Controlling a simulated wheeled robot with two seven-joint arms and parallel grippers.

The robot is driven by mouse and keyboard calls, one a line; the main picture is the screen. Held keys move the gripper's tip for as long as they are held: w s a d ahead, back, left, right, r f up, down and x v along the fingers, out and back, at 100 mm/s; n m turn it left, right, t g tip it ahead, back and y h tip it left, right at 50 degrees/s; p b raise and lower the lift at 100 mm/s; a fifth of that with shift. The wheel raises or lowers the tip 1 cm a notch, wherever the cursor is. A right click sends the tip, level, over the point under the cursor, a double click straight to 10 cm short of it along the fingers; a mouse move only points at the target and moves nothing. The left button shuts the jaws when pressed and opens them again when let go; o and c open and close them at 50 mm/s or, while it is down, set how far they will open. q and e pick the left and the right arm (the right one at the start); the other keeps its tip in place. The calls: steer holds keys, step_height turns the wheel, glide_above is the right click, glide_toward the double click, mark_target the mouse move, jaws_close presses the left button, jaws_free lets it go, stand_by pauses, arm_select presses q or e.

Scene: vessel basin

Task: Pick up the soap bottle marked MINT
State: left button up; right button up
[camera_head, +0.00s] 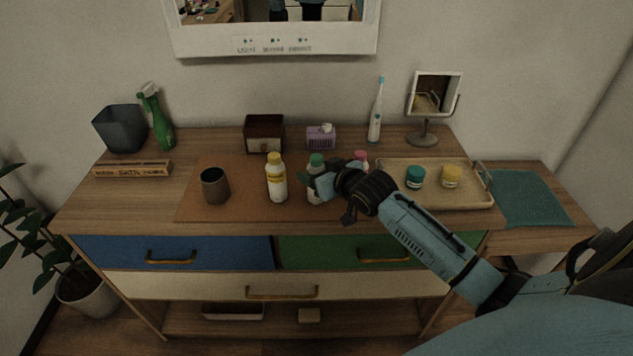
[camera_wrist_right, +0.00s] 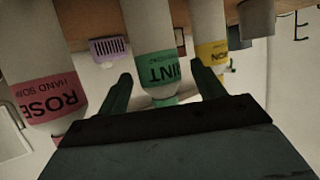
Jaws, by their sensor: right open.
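The MINT soap bottle (camera_head: 316,161) stands on the brown mat, with a white body, a green cap and a green label. My right gripper (camera_head: 329,197) is in front of it and hides part of its body. In the right wrist view, which is upside down, the MINT bottle (camera_wrist_right: 154,35) lies between the two open fingers of my right gripper (camera_wrist_right: 161,76). No contact can be made out. My left gripper is not in view.
A yellow-capped bottle (camera_head: 276,180) stands left of the MINT bottle. The pink ROSE bottle (camera_wrist_right: 42,65) is close on the other side, mostly hidden by my arm in the head view. A dark cup (camera_head: 215,187) and a tray with jars (camera_head: 470,202) flank the bottles.

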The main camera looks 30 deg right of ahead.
steer(key=shift+x, duration=1.45)
steer(key=c, duration=1.2)
step_height(320, 180, up, 10)
steer(key=shift+r+p, duration=0.1)
steer(key=shift+p, duration=0.45)
